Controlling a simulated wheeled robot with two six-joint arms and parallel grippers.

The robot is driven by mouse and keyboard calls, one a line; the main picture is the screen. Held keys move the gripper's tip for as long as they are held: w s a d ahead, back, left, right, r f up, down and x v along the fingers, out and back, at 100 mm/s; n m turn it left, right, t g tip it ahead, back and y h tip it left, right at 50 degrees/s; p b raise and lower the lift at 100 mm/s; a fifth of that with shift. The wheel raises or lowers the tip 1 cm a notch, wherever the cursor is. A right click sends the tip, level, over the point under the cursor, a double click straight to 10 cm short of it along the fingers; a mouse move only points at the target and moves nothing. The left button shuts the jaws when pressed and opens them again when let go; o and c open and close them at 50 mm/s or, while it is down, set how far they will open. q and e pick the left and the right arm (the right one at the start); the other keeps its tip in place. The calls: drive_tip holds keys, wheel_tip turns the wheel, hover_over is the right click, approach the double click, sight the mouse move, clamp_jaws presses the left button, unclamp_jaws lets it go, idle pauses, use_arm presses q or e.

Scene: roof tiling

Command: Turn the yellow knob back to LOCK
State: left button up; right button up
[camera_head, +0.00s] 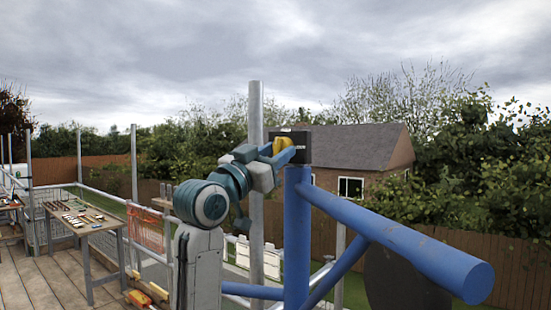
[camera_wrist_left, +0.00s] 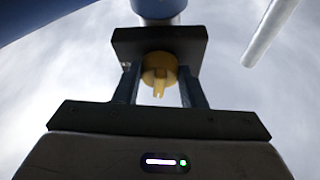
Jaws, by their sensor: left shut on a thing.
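The yellow knob (camera_head: 281,145) sits on the side of a dark box at the top of a blue post. My left gripper (camera_head: 284,155) reaches it from the left and is shut on it. In the left wrist view the yellow knob (camera_wrist_left: 159,72) lies between my two fingers, with its narrow tab towards the camera. The dark box (camera_wrist_left: 160,42) is right behind it, and the fingertips are close to the box. I cannot read any LOCK mark. The right gripper is not in view.
A blue tube frame (camera_head: 400,243) carries the box and slopes down to the right. A grey upright pole (camera_head: 256,200) stands close to my left arm. A table with tools (camera_head: 88,219) stands on the deck at left, by a railing.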

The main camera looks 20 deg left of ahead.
use_arm(q)
drive_tip(key=m+g+h+b, duration=0.1)
drive_tip(key=m, duration=0.2)
drive_tip(key=m+g+h+b, duration=0.1)
drive_tip(key=m, duration=0.3)
drive_tip(key=m+g+h+b, duration=0.1)
drive_tip(key=m, duration=0.3)
drive_tip(key=shift+w+a+r+g+h, duration=0.1)
drive_tip(key=shift+a+r+g+h, duration=0.1)
drive_tip(key=shift+a+g+h, duration=0.2)
drive_tip(key=shift+a+r+m+g+y+p, duration=0.15)
drive_tip(key=shift+m+g, duration=0.4)
drive_tip(key=shift+m, duration=0.95)
drive_tip(key=shift+d+r+m+g+y+p, duration=0.15)
drive_tip(key=shift+m+g, duration=0.45)
drive_tip(key=shift+m, duration=0.9)
drive_tip(key=shift+a+r+m+g+p, duration=0.15)
drive_tip(key=shift+m+g, duration=0.4)
drive_tip(key=shift+m, duration=0.95)
drive_tip(key=shift+f, duration=0.1)
drive_tip(key=o, duration=1)
